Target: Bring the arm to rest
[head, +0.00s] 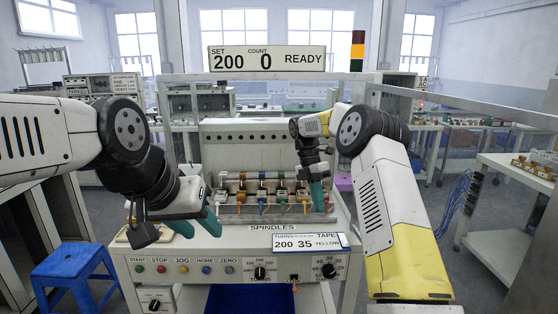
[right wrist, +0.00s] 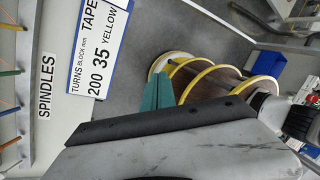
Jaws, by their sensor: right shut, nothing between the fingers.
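My right arm reaches in from the right of the head view, bent at its black joint. My right gripper (head: 317,196) has its teal fingers together, pointing down at the right end of the spindle row, and nothing shows in them. In the right wrist view, the same shut fingers (right wrist: 157,92) are in front of yellow-rimmed reels (right wrist: 208,76); I cannot tell whether they touch. My left gripper (head: 200,226) hangs over the left part of the winding machine's front (head: 200,250), its two teal fingers apart with nothing visible between them.
The spindle row (head: 262,192) holds several coloured wires. A sign (head: 309,242) reads 200 35 YELLOW. A display (head: 266,60) reads READY. A blue stool (head: 76,272) stands at left, a white side table (head: 515,185) at right. Grey floor is free between machine and table.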

